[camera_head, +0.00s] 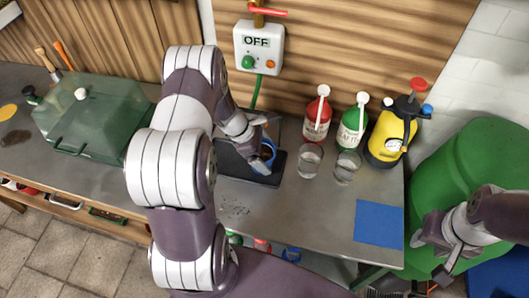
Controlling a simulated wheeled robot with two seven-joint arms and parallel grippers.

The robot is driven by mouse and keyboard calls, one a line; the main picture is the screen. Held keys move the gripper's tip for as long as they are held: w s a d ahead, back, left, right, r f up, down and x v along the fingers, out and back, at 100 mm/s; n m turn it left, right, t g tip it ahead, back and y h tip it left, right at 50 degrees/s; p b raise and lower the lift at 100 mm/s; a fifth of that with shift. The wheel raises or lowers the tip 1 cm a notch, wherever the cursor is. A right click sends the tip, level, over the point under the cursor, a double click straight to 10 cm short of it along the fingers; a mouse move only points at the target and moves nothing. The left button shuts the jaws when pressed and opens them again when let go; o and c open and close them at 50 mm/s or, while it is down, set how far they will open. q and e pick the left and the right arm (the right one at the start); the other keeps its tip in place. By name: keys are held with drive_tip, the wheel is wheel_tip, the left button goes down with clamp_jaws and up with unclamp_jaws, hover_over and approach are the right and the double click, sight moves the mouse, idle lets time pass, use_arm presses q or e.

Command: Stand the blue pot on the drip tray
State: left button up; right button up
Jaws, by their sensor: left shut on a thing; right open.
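The blue pot (268,152) shows as a small blue rim at the tip of my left gripper (262,160). My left gripper is shut on it, and the arm and fingers hide most of the pot. The pot is over the black drip tray (232,164), toward its right half. I cannot tell whether the pot's base touches the tray. My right gripper (442,254) is open and empty at the lower right, in front of the green barrel, away from the tray.
An OFF box (258,45) with a green hose hangs above the tray. Right of the tray stand two glasses (309,160), a red bottle (317,116), a green bottle (352,124) and a yellow sprayer (390,135). A green cloche (95,115) stands left. A blue square (379,223) lies front right.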

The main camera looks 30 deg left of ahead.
use_arm(q)
drive_tip(key=o, duration=0.8)
drive_tip(key=shift+w+f, duration=0.1)
drive_tip(key=shift+f, duration=0.1)
drive_tip(key=shift+r, duration=0.25)
drive_tip(key=v, duration=1.2)
drive_tip(key=s+d+r+m+y, duration=0.2)
drive_tip(key=s+d+m, duration=0.3)
drive_tip(key=m, duration=0.6)
drive_tip(key=s+d+r+m+g+y, duration=0.1)
drive_tip(key=s+d+r+m+y, duration=0.2)
drive_tip(key=m, duration=0.9)
drive_tip(key=s+d, duration=0.3)
drive_tip(key=d, duration=0.1)
drive_tip(key=shift+d+r, duration=0.25)
drive_tip(key=shift+d, duration=0.1)
